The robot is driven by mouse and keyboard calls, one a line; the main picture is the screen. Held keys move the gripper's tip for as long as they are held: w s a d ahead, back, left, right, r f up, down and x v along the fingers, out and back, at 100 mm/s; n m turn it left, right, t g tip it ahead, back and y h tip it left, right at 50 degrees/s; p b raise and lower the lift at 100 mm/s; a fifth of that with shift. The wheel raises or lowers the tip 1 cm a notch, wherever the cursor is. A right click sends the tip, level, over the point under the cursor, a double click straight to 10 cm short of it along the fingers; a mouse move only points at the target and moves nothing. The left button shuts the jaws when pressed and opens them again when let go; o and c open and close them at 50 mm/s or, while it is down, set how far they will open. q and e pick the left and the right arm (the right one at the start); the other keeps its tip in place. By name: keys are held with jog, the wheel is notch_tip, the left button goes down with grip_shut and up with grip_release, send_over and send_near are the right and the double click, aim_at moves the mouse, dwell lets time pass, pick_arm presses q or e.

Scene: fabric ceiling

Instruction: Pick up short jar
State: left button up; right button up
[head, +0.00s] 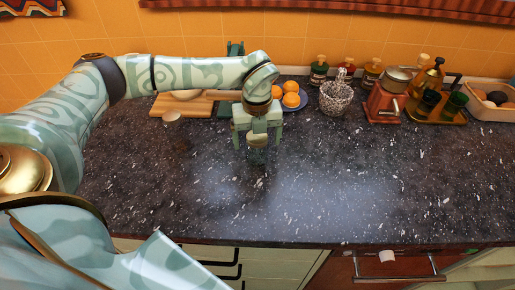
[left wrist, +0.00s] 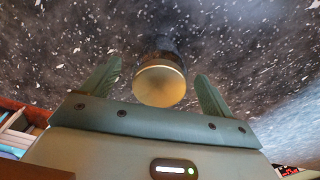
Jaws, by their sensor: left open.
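A short dark jar with a pale gold round lid stands on the dark speckled counter (head: 330,190). In the head view the jar (head: 257,157) is just below my left gripper (head: 256,143), which points down and is open. In the left wrist view the jar's lid (left wrist: 160,82) shows between the two spread fingers of my left gripper (left wrist: 158,72), with a gap visible on each side. The jar's dark body is partly hidden behind its lid there. My right gripper is not in view.
Behind the gripper are a wooden board (head: 168,104) and a blue plate (head: 303,103) with oranges. A small cup (head: 172,117) stands to the left. The front counter is clear.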

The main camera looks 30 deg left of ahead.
pick_arm(q)
notch_tip(320, 180, down, 4)
jog(key=shift+f+b, duration=0.25)
jog(key=shift+b, duration=0.1)
jog(key=shift+r, duration=0.1)
jog(key=c, duration=1.2)
jog(key=shift+r, duration=0.1)
